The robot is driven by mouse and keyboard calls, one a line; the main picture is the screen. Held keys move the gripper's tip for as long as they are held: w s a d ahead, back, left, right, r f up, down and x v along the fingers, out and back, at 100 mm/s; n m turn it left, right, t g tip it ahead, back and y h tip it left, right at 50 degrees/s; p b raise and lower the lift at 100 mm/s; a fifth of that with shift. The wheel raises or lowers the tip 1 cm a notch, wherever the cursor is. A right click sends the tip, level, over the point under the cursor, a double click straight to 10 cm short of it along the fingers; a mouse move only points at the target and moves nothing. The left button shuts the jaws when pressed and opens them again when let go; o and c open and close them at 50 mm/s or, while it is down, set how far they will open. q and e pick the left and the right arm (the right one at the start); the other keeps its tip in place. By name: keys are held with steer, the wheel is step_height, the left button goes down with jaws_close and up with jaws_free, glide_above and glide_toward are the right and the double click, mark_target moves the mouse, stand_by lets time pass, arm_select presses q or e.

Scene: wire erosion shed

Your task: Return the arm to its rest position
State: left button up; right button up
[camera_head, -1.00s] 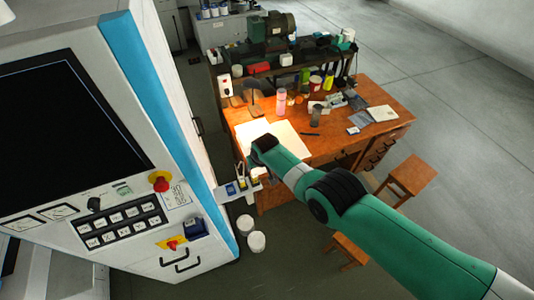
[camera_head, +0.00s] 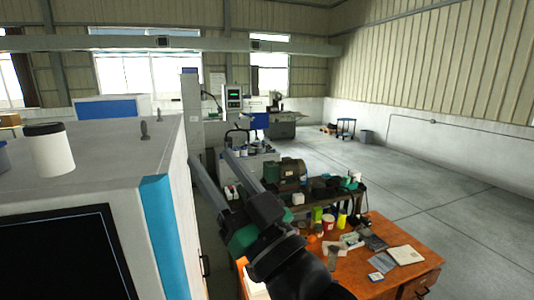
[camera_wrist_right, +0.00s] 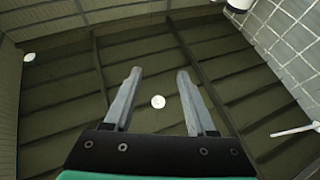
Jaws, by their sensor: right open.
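My right arm comes up from the bottom of the head view. Its gripper (camera_head: 210,158) points up and away, between the blue-striped machine cabinet and the workbench. In the right wrist view the two grey fingers of the gripper (camera_wrist_right: 159,76) stand well apart, with nothing between them. That view looks up at the dark ceiling, with a round white lamp (camera_wrist_right: 158,102) beyond the fingers. My left gripper is not in view.
The machine cabinet (camera_head: 160,215) stands close on the left, with a white jar (camera_head: 50,155) on top. The wooden workbench (camera_head: 425,262) with bottles, papers and tools lies at lower right. A green motor (camera_head: 285,171) sits behind it. Open floor (camera_head: 440,190) lies to the right.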

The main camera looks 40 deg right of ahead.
steer(key=s+a+r+n+t+y, duration=0.1)
steer(key=s+r, duration=0.5)
steer(key=s, duration=0.6)
steer(key=t+y, duration=0.1)
steer(key=t, duration=0.1)
steer(key=shift+s+a+t, duration=0.25)
steer(key=shift+a+t, duration=0.05)
steer(key=shift+a, duration=0.05)
